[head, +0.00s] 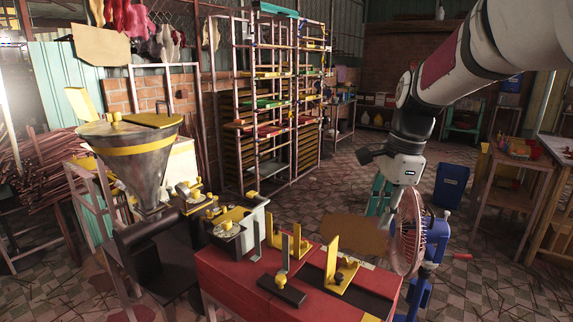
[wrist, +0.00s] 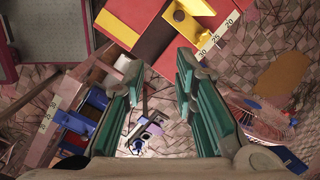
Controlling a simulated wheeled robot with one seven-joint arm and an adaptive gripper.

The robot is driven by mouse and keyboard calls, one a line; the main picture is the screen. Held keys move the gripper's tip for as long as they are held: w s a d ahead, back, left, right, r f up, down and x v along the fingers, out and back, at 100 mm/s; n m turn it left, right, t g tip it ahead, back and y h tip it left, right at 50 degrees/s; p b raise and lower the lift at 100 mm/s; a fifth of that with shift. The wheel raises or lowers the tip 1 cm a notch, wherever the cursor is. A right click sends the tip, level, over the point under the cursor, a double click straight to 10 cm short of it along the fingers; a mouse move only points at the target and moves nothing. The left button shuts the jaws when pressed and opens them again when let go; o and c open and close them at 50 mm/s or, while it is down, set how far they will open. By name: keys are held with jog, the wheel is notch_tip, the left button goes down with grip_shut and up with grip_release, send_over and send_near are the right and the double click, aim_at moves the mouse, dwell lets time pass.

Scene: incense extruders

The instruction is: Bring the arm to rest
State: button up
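My arm reaches in from the upper right of the head view and bends down at the wrist. My gripper (head: 379,196) hangs over the far side of the red table, just left of the fan, with its teal fingers pointing down. In the wrist view my gripper (wrist: 160,72) has its two teal fingers spread apart with nothing between them. The floor and part of the red table show beyond them. The fingertips are partly hidden in the head view.
The red table (head: 229,277) carries yellow brackets (head: 342,272) and black bars. A fan (head: 407,231) stands close right of my gripper. An extruder with a metal hopper (head: 137,165) is at left. A blue bin (head: 451,186) stands behind; tiled floor is open at right.

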jog(key=s+r+n+t+h+p, duration=0.1)
jog(key=s+r+n+t+p, duration=0.1)
jog(key=s+n, duration=1.5)
jog(key=shift+s+a+r+t+p, duration=0.4)
jog(key=shift+s+r+t, duration=0.15)
jog(key=shift+s, duration=5.65)
